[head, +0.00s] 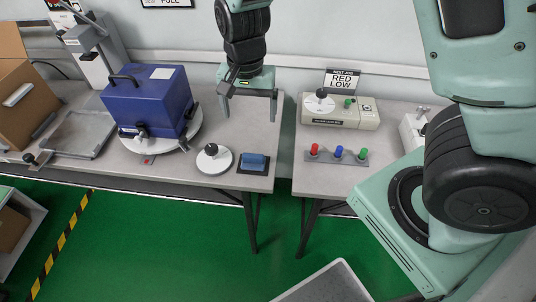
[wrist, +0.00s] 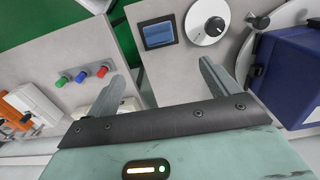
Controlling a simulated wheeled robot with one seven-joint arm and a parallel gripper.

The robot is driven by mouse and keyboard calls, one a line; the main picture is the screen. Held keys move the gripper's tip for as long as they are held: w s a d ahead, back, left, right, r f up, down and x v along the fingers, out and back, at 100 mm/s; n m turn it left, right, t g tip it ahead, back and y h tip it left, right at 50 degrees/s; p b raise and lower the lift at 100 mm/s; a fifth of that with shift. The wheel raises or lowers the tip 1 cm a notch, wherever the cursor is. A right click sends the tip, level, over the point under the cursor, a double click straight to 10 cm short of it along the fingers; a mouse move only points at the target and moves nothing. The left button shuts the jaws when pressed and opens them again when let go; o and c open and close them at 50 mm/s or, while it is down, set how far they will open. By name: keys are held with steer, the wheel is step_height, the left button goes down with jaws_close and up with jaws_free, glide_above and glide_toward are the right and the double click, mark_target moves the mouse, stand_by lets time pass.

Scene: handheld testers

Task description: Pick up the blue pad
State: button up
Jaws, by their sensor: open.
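The blue pad (head: 254,162) is a small blue block on a dark base, lying near the front right corner of the left table. It also shows in the wrist view (wrist: 158,35) at the top middle, as a blue rectangle with a dark border. My gripper (head: 250,107) is open and empty, with its fingers pointing down over the left table, behind and above the pad. In the wrist view my gripper (wrist: 161,72) has its two fingers spread, with the pad beyond the fingertips and touching neither.
A white disc with a black knob (head: 214,158) sits just left of the pad. A large blue box (head: 148,100) stands on a round turntable farther left. A gap separates the right table (head: 320,183), which holds red, blue and green knobs (head: 338,152) and a beige tester (head: 335,115).

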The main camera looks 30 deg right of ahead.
glide_above(253, 155)
step_height(253, 155, down, 11)
steer(key=shift+w+b, duration=0.15)
steer(key=shift+b, duration=0.25)
steer(key=shift+f, duration=2.95)
steer(key=shift+c, duration=0.4)
steer(key=c, duration=1)
